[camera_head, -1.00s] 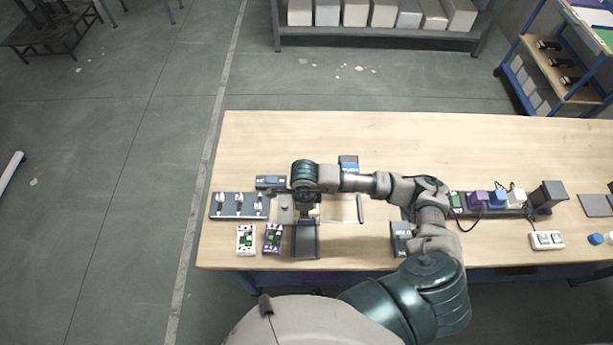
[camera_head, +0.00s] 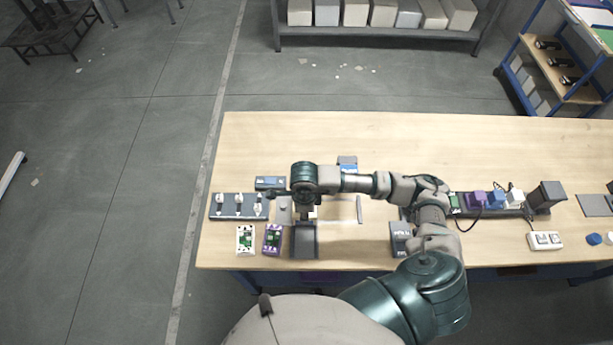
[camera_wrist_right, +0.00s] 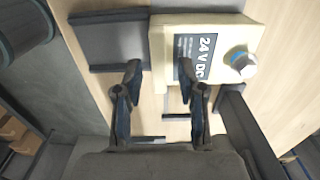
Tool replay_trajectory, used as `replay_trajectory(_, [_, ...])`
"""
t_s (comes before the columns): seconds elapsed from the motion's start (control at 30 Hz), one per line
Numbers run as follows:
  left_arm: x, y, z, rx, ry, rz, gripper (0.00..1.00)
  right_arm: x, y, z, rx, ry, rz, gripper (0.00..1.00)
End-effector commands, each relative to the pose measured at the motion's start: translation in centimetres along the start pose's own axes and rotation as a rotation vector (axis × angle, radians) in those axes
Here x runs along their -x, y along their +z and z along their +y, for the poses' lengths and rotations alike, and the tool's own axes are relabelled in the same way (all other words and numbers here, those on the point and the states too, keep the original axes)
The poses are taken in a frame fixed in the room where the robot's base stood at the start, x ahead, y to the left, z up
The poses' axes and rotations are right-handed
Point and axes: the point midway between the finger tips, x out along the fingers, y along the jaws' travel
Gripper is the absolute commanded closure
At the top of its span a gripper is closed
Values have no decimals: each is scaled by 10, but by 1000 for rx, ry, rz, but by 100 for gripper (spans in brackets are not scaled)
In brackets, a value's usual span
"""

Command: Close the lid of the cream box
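My left gripper is not in view.
A dark tray (camera_head: 305,240) adjoins the box's front. To the left are a white case (camera_head: 245,240), a purple case (camera_head: 273,239) and a dark rack (camera_head: 238,206). A strip with coloured blocks (camera_head: 488,201) stands right. The table's back (camera_head: 400,135) is clear.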

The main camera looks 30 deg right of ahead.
Motion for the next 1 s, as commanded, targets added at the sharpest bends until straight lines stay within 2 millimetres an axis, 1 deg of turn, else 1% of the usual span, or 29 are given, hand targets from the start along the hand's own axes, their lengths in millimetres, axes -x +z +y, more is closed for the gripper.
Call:
replay_trajectory(0.03, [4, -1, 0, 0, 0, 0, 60, 7, 0, 0, 0, -1, 0, 60])
replay_trajectory(0.53, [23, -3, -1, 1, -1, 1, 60, 45, 0, 0, 1, -1, -1, 60])
replay_trajectory(0.63, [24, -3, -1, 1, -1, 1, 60, 48, 0, 0, 1, 0, -1, 60])
replay_trajectory(1.0, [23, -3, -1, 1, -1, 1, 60, 47, 0, 0, 0, 0, -1, 60])
